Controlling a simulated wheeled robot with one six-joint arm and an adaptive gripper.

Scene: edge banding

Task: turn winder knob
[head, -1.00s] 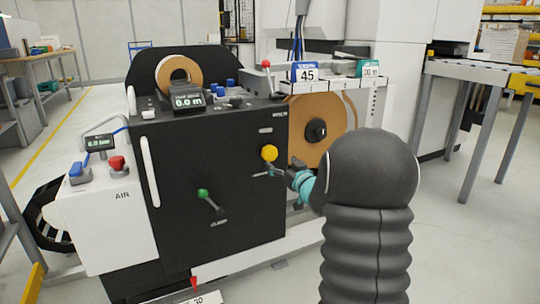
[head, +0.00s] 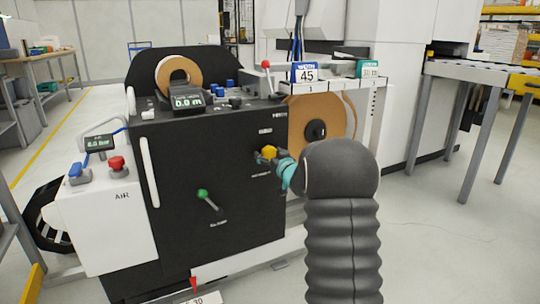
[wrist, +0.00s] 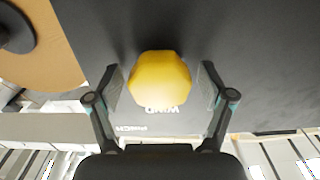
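The yellow winder knob (head: 268,153) sits on the right part of the black machine front (head: 180,165). In the wrist view the knob (wrist: 160,78) is a faceted yellow shape in the upper middle, with partly covered white lettering below it. My gripper (wrist: 160,85) is open, with one finger on each side of the knob and a visible gap on both sides. In the head view my gripper (head: 267,156) is at the knob, and my arm comes in from the right.
A green-knobbed clamp lever (head: 203,194) is on the same panel, lower left. A brown banding roll (head: 335,120) hangs to the right, behind my arm. A white air unit (head: 105,220) with a red button (head: 117,163) stands at the left.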

